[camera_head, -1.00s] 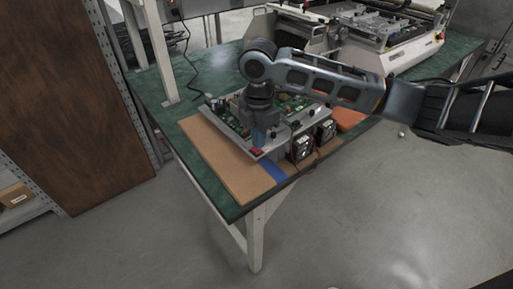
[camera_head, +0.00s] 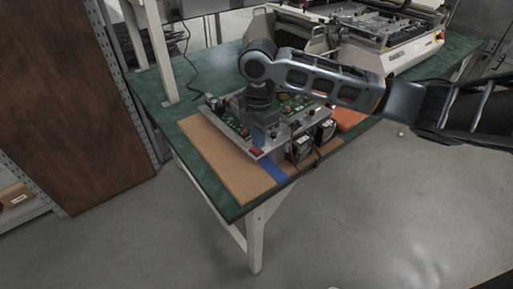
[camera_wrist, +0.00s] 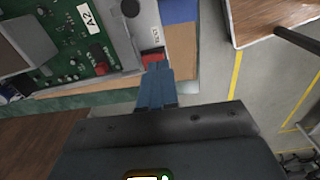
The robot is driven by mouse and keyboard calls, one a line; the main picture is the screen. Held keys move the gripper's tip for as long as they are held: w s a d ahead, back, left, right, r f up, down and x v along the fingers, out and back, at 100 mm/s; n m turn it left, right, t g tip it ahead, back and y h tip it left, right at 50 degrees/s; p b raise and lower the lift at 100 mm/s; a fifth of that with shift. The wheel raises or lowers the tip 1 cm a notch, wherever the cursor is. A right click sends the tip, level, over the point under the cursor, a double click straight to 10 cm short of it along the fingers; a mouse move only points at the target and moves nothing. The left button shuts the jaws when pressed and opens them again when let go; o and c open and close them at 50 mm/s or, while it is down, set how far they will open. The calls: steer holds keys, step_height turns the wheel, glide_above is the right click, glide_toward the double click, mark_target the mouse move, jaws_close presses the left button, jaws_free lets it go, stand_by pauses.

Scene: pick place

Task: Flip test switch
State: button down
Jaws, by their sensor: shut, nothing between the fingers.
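The red test switch (camera_wrist: 152,56) sits at the edge of a metal test frame, beside a "TEST" label, in the wrist view. In the head view the red switch (camera_head: 257,152) shows at the frame's front corner. My gripper (camera_wrist: 156,68) is shut and empty, its blue fingertips right at the switch and covering its lower part; I cannot tell whether they touch it. In the head view my gripper (camera_head: 259,137) points down over the front of the frame. The green circuit board (camera_wrist: 68,40) lies in the frame, with an "A2" label.
The board fixture (camera_head: 215,105) stands on a brown mat (camera_head: 228,165) on a green-topped table (camera_head: 180,108). Black fans or boxes (camera_head: 302,147) stand at its right front. A large machine (camera_head: 390,40) is at the back. Floor in front is free.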

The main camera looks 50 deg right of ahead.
steer(key=shift+f+b, duration=0.6)
steer(key=shift+f, duration=0.3)
stand_by(0.5)
steer(key=shift+r+p, duration=2.9)
steer(key=shift+r, duration=0.65)
